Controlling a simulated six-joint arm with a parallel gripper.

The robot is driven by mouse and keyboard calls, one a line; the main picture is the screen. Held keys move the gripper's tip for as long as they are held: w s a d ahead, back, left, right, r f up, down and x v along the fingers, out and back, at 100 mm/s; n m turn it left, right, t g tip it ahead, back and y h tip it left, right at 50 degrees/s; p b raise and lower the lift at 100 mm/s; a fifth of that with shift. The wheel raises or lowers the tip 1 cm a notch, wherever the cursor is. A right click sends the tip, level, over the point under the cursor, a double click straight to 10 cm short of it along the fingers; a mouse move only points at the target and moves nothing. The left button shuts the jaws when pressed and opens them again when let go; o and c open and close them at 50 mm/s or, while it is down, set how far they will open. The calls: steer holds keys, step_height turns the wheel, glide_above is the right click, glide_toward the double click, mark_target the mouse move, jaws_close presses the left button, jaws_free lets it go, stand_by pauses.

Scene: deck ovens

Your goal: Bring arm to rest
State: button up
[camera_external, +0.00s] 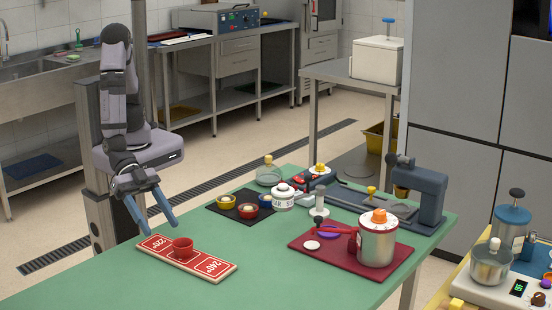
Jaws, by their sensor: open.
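My gripper (154,212) is open, its two blue fingers apart with nothing between them. It hangs from my folded arm over the left end of the green table (330,265). The fingertips point down, above and to the left of the red temperature board (215,266). I cannot tell the exact height of the fingertips above the table.
A dark mat (236,214) with yellow and red bowls lies mid-table. A red tray (310,256) holds a large metal canister (377,240). A blue-grey press-like device (428,190) stands at the right. The table's front left is clear.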

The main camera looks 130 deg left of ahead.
steer(key=s+a+g, duration=0.1)
steer(key=a+g, duration=0.1)
steer(key=a, duration=0.1)
steer(key=s+a+r+g+p, duration=0.1)
steer(key=s+a+g, duration=0.1)
steer(key=a, duration=0.1)
steer(key=s+a+g+p, duration=0.1)
steer(key=s+a+g, duration=0.1)
steer(key=a, duration=0.1)
steer(key=shift+r+h, duration=0.2)
steer(key=shift+h, duration=0.2)
steer(key=s+a+r+g+y+p, duration=0.1)
steer(key=s+a+r+g+y, duration=0.1)
steer(key=s+a, duration=0.8)
steer(key=a+r+g, duration=0.1)
steer(key=g, duration=0.1)
steer(key=shift+s+a+g, duration=0.15)
steer(key=shift+a+g, duration=0.1)
steer(key=shift+g, duration=0.05)
